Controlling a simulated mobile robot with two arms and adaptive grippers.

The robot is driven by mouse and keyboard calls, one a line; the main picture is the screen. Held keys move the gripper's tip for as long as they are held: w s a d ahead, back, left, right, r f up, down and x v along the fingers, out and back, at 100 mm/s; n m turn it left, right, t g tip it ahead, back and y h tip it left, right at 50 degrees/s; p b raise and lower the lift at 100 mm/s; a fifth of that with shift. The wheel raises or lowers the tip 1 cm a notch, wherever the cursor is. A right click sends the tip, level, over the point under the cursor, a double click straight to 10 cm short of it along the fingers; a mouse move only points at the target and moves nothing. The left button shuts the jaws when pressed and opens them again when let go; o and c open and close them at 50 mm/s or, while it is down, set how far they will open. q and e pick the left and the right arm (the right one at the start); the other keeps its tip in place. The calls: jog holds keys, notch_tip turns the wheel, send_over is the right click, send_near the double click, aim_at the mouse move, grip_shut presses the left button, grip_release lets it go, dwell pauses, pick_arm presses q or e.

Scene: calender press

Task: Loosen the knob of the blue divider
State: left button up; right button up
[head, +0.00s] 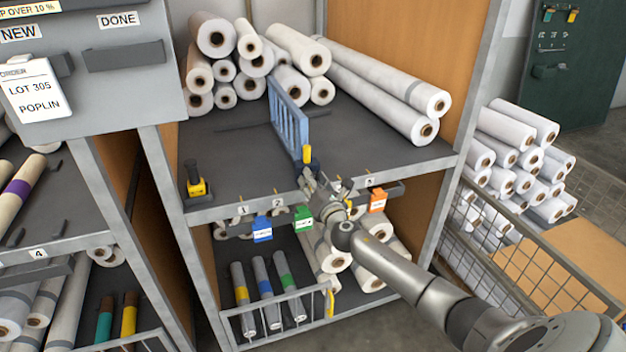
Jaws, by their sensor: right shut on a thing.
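The blue divider (289,117) is a slatted panel that stands upright on the dark upper shelf, its near end close to the shelf's front edge. A yellow part (307,153) with a dark base is at its near lower end, where the knob is. My right gripper (309,178) reaches up from the lower right to this spot at the shelf edge. It is shut on the knob, whose gripped part is mostly hidden by the fingers. My left gripper is not in view.
White rolls (370,87) lie behind and right of the divider. A yellow-and-black fitting (195,181) sits at the shelf's left front. Blue (262,230), green (303,218) and orange (377,200) tags hang below the edge. A wire cage (530,262) stands right. Shelf left of the divider is mostly clear.

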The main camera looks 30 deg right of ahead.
jog(key=shift+f+n+p, duration=0.1)
jog(key=shift+n+p, duration=0.35)
jog(key=shift+n, duration=1.15)
jog(key=o, duration=1)
jog(key=shift+s, duration=0.15)
jog(key=v, duration=1.1)
jog(key=shift+s, duration=0.35)
